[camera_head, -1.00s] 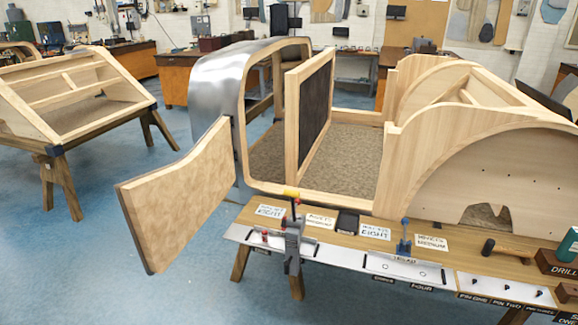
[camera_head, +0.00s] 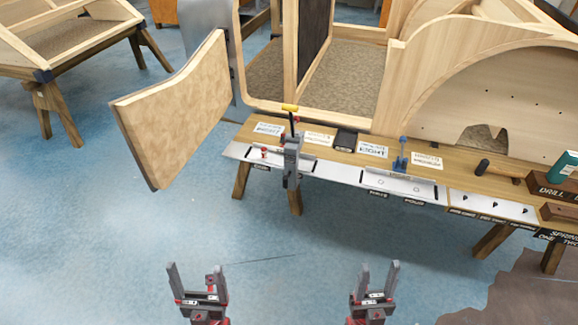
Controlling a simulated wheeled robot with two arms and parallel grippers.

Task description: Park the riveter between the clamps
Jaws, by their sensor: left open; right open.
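A grey upright tool with a black stem and yellow top (camera_head: 291,150) stands at the bench's front edge, its lower part hanging below the edge. A small blue upright fitting (camera_head: 401,156) stands on the metal strip to its right. A small red fitting (camera_head: 264,153) sits on the strip to its left. I cannot tell surely which is the riveter and which are the clamps. My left gripper (camera_head: 194,271) and my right gripper (camera_head: 375,269) are both open and empty, low in view over the floor, well apart from the bench.
The wooden bench (camera_head: 455,180) carries paper labels, a black block (camera_head: 345,138), a dark-handled tool (camera_head: 485,167) and a green box (camera_head: 562,166). A wooden car frame (camera_head: 480,80) stands behind, with an open door panel (camera_head: 180,115) jutting left.

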